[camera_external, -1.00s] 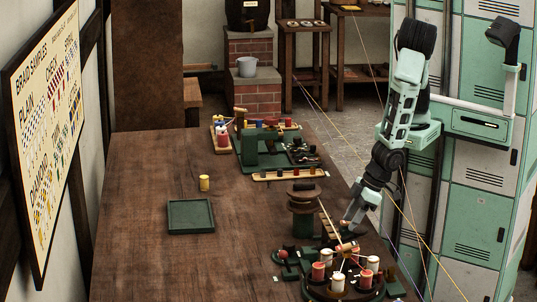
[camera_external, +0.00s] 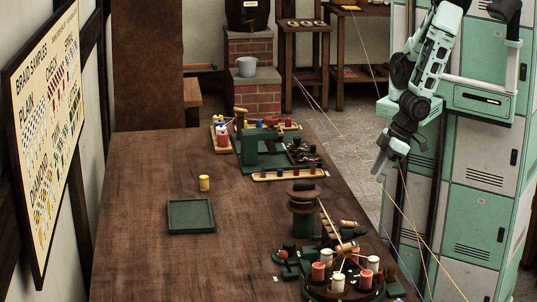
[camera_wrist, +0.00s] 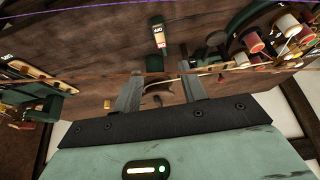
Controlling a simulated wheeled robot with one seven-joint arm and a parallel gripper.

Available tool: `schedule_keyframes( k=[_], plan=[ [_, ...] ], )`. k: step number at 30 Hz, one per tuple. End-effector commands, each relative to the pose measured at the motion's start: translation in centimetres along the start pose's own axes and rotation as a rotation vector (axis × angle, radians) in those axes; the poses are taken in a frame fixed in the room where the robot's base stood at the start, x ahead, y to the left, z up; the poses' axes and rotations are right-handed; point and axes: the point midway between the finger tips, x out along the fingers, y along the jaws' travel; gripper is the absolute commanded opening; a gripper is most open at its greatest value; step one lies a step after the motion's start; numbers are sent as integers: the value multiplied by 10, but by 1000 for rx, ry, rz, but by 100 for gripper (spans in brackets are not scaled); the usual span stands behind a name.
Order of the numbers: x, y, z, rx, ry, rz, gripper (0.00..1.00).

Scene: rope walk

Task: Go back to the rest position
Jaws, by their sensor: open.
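My gripper (camera_external: 379,170) hangs beyond the table's right edge, raised above tabletop height and apart from everything on the table. Its two fingers also show in the wrist view (camera_wrist: 160,85), spread apart, with nothing held between them. Through the gap, the wrist view shows part of the dark wooden table (camera_external: 150,262) and a dark brown round piece behind the fingers. My arm is folded up near the green and grey cabinets at the right.
A green spool stand (camera_external: 305,215) and a round rack of red and white bobbins (camera_external: 340,285) stand near the table's right edge. A green tray (camera_external: 191,216) and a yellow bobbin (camera_external: 204,183) lie mid-table. Thin cords hang near the arm. The table's left front is clear.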

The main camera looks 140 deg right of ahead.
Motion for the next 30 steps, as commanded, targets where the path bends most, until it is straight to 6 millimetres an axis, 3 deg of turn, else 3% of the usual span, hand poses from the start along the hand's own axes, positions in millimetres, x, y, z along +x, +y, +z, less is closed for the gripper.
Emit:
schedule_keyframes(
  k=[6, 23, 26, 30],
  plan=[
    [-15, 0, 0, 0, 0, 0, 42],
    [-14, 0, 1, -1, -2, -1, 42],
    [-18, -5, 13, -36, -57, -25, 42],
    [-47, -24, 59, -214, -263, -135, 42]
  ],
)
